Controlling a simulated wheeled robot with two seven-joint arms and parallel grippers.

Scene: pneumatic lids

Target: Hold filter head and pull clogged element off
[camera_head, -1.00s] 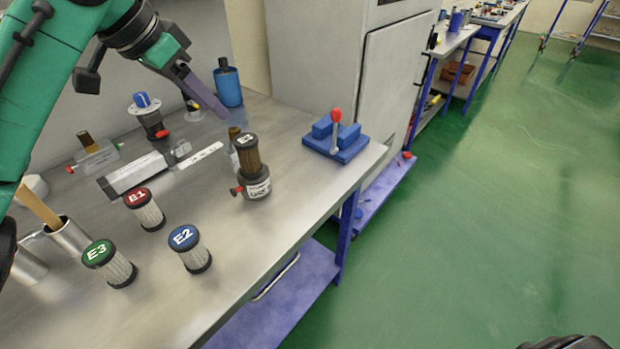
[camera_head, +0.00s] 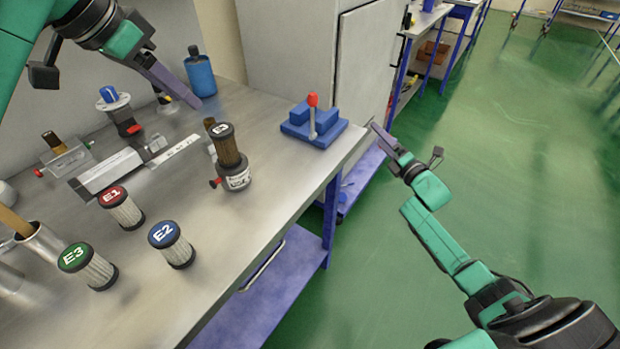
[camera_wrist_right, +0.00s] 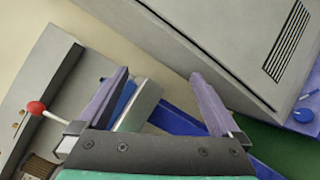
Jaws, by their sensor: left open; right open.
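The filter head (camera_head: 235,178) is a dark grey body with a white label and a red knob on its left side, standing on the workbench. The brown clogged element (camera_head: 228,152) with a dark cap sits upright on top of it. In the wrist view a brown mesh piece (camera_wrist_right: 38,166), probably this element, is cut by the lower left edge. My left gripper (camera_head: 192,100) is open and empty above the bench, behind and left of the element. My right gripper (camera_head: 374,127) is open and empty off the bench's right edge; its spread fingers show in the wrist view (camera_wrist_right: 158,76).
Elements E1 (camera_head: 121,208), E2 (camera_head: 171,245) and E3 (camera_head: 88,267) stand at the front. A blue block with a red-knobbed lever (camera_head: 313,125) is near the right edge. A blue bottle (camera_head: 200,76) and grey cabinet (camera_head: 290,50) are behind. Green floor (camera_head: 470,150) lies right.

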